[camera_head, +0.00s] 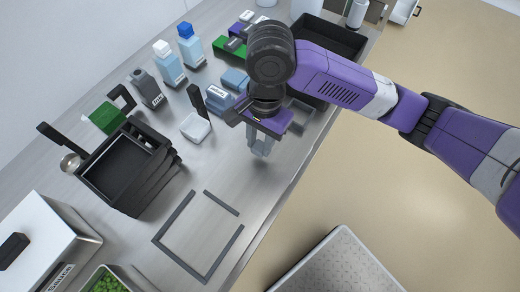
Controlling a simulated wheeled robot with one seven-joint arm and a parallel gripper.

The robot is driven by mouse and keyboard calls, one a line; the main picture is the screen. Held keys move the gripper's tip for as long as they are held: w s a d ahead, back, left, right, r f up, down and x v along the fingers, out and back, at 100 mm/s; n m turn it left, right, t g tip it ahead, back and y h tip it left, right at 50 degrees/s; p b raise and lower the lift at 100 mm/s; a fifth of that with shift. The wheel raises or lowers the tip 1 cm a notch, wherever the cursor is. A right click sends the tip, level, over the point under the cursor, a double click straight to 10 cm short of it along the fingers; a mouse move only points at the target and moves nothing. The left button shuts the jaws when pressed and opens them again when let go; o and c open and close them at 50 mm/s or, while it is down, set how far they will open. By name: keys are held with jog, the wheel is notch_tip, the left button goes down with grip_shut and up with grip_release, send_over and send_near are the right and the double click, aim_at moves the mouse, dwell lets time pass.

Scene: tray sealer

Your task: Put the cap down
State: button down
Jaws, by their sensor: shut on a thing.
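My gripper (261,150) hangs below my purple wrist, pointing down over the metal counter near its front edge. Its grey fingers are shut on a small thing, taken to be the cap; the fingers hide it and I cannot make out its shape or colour. The fingertips seem close to the counter surface, but I cannot tell the exact gap.
A white-capped bottle (168,66), a blue-capped bottle (191,48) and a grey bottle (147,90) stand at the back. Stacked black trays (174,165) and a small white dish (196,128) are to the left. Bare counter (215,175) lies left of my gripper.

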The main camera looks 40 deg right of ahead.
aim_at(261, 145)
jog(key=shift+f+b, duration=0.35)
jog(key=shift+f, duration=1.65)
jog(key=shift+f, duration=0.2)
jog(key=c, duration=1.1)
grip_release()
jog(key=shift+r, duration=0.1)
jog(key=r+p, duration=0.1)
jog(key=r, duration=0.3)
jog(key=d+r+p, duration=0.1)
jog(key=r, duration=0.7)
jog(key=shift+w+d+r+p, duration=0.1)
jog(key=shift+w+d+p, duration=0.1)
jog(key=shift+p, duration=0.2)
